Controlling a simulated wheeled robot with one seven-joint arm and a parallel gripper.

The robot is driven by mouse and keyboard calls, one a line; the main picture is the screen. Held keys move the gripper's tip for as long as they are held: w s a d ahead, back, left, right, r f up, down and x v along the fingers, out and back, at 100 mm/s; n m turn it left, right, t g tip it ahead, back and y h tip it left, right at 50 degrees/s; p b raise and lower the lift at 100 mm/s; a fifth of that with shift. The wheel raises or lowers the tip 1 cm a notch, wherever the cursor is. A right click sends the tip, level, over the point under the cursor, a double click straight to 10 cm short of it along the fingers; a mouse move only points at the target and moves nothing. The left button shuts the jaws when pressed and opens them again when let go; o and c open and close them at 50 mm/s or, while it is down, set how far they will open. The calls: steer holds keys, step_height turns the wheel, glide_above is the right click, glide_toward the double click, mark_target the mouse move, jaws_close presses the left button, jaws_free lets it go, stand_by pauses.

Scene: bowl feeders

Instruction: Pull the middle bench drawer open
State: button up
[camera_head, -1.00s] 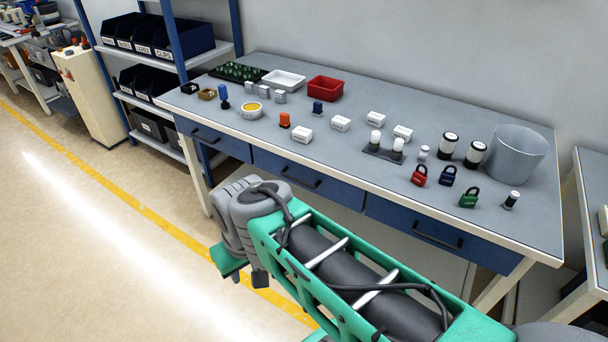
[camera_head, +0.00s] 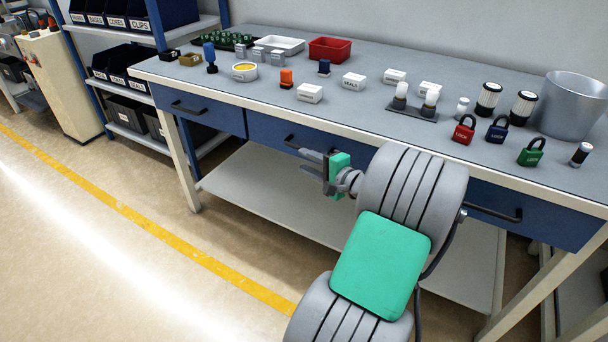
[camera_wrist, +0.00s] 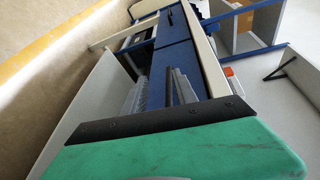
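The middle bench drawer (camera_head: 264,127) has a blue front and sits shut, flush under the bench top. Its dark bar handle (camera_head: 291,142) is partly hidden by my gripper. My gripper (camera_head: 307,161) is open and empty, its two grey fingers apart, in front of this drawer at about handle height. In the wrist view the ridged fingers (camera_wrist: 163,93) stand apart, and the dark handle bar (camera_wrist: 168,78) shows between them against the blue front. I cannot tell whether either finger touches it.
The left drawer (camera_head: 197,108) and right drawer (camera_head: 531,213) are shut. The bench top (camera_head: 230,100) holds boxes, padlocks, a red tray (camera_head: 330,49) and a grey bucket (camera_head: 572,106). A lower shelf (camera_head: 250,190) lies below. The floor in front is clear.

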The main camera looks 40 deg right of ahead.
steer(key=shift+m+t+h, duration=0.5)
steer(key=shift+m+h, duration=0.1)
steer(key=shift+m, duration=0.2)
steer(key=w+d, duration=0.1)
steer(key=w+d+b, duration=0.1)
steer(key=w, duration=0.1)
steer(key=w+d, duration=0.1)
steer(key=w, duration=0.1)
steer(key=shift+w+d+f, duration=0.15)
steer(key=shift+f, duration=0.1)
steer(key=shift+w, duration=0.25)
steer(key=shift+c, duration=0.2)
jaws_close()
